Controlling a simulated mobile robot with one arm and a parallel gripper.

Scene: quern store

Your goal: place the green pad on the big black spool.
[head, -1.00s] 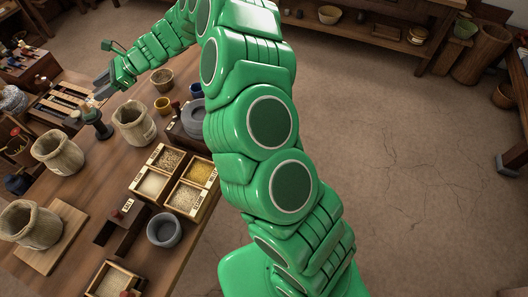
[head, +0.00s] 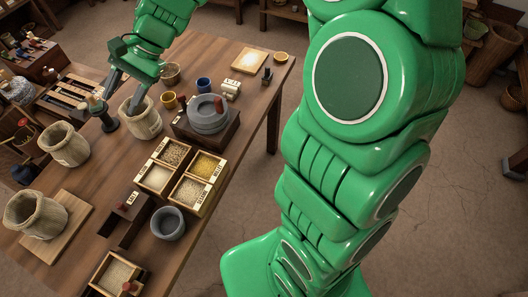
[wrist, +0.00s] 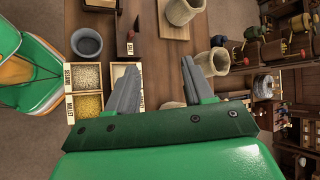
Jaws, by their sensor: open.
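My gripper (head: 122,98) is open and empty, its two grey fingers pointing down over the left part of the table, between a dark spool-like piece and a beige sack (head: 142,122). In the wrist view the fingers (wrist: 159,66) stand wide apart over bare wood. The dark piece (head: 104,113) stands upright on the table with a wooden-looking top above it; I cannot tell whether it is the big black spool. I cannot make out the green pad in either view; my green arm hides part of the scene.
Two more sacks (head: 65,145) stand at the left, one on a board. A divided grain box (head: 185,174), a grey bowl (head: 168,223) and a grey quern (head: 208,113) lie nearer the middle. A rack of spools (wrist: 292,45) shows at right in the wrist view.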

